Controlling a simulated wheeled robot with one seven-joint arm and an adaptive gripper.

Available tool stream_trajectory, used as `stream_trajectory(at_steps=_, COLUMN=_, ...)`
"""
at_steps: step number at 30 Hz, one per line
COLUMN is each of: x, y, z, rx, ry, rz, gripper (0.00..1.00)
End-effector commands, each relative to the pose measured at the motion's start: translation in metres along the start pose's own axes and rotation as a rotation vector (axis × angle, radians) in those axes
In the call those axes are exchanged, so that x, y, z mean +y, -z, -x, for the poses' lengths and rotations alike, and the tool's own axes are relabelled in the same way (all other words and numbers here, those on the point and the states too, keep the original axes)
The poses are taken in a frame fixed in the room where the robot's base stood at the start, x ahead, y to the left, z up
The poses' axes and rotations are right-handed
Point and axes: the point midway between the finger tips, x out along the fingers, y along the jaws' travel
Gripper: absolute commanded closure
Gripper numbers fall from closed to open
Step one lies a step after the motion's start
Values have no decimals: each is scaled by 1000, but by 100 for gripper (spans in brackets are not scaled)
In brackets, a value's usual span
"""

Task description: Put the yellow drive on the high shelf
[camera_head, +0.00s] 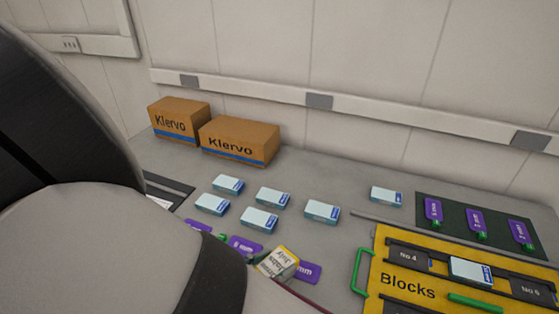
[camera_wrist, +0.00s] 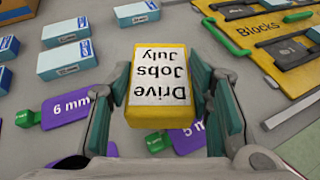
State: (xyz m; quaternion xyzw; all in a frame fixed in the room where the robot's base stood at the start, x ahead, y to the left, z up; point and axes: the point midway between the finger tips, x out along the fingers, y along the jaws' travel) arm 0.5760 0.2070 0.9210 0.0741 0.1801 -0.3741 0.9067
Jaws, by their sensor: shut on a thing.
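The yellow drive (camera_wrist: 157,90) is a small yellow block with a white label reading "Drive Jobs July". It sits between the two fingers of my gripper (camera_wrist: 160,78), which is shut on it, above the grey bench. The drive (camera_head: 278,263) also shows in the head view at the bottom middle, tilted, beside my arm, which hides most of my gripper there. I see no high shelf in either view.
Several light-blue boxes (camera_head: 260,220) and purple tags (camera_head: 307,271) lie on the grey bench (camera_head: 310,175). Two brown Klervo cartons (camera_head: 239,141) stand at the back. A yellow Blocks tray (camera_head: 385,260) and a dark mat (camera_head: 455,229) with purple tags are at right.

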Motion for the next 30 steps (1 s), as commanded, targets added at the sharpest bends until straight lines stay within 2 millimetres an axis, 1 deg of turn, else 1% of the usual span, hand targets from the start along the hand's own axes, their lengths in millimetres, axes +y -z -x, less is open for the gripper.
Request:
stream_trajectory(at_steps=2, x=-2, y=0, z=3, rx=0, ry=0, rz=0, gripper=86)
stream_trajectory(at_steps=4, x=-1, y=-1, z=1, rx=0, ry=3, rz=-2, gripper=86)
stream_trajectory(at_steps=8, x=4, y=-10, z=-17, rx=-2, ry=15, rz=-11, gripper=86)
stream_trajectory(at_steps=11, x=11, y=-22, z=-42, rx=-3, ry=26, rz=-19, gripper=86)
stream_trajectory(at_steps=14, x=17, y=-36, z=-72, rx=-4, ry=38, rz=-27, gripper=86)
stream_trajectory(at_steps=19, x=19, y=-62, z=-127, rx=-4, ry=59, rz=-37, gripper=86)
stream_trajectory(at_steps=24, x=10, y=-88, z=-183, rx=-4, ry=83, rz=-45, gripper=86)
stream_trajectory(at_steps=27, x=2, y=-101, z=-210, rx=-4, ry=94, rz=-46, gripper=86)
stream_trajectory(at_steps=30, x=-5, y=-110, z=-231, rx=-2, ry=101, rz=-46, gripper=86)
